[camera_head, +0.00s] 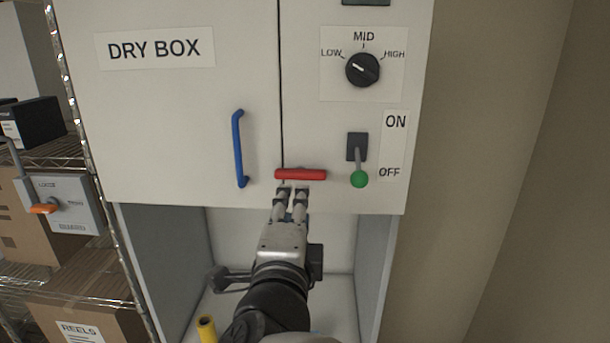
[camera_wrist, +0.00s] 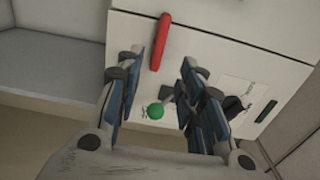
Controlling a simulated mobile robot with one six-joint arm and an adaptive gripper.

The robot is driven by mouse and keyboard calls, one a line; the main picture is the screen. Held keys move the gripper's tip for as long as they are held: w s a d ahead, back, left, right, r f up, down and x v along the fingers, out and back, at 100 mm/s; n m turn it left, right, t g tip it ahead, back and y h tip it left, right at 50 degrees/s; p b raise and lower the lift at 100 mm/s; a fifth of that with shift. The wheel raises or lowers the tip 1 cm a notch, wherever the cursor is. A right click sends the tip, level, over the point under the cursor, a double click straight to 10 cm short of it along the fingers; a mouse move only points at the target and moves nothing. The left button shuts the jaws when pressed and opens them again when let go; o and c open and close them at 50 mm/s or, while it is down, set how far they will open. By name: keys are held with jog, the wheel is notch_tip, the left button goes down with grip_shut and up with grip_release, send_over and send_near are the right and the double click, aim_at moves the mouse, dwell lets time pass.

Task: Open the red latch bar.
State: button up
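The red latch bar (camera_head: 301,174) lies horizontally on the white dry box front, across the seam at the door's right edge. It also shows in the wrist view (camera_wrist: 160,42), near the top. My gripper (camera_head: 293,190) is just below the bar in the head view. In the wrist view my gripper (camera_wrist: 162,75) has its fingers apart with a gap between them, and the bar shows beyond the left fingertip. I cannot tell whether a fingertip touches the bar. The dry box door (camera_head: 180,110) is shut.
A blue handle (camera_head: 239,148) is on the door, left of the bar. A green-knobbed switch (camera_head: 359,178) hangs at OFF, close right of the bar. A black dial (camera_head: 362,69) sits above it. A wire shelf with boxes (camera_head: 70,320) stands at left. Below the door is an open bay.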

aim_at(300, 177)
jog(key=w, duration=0.4)
jog(key=w+p, duration=0.1)
jog(key=w, duration=0.7)
jog(key=shift+d, duration=0.25)
grip_shut()
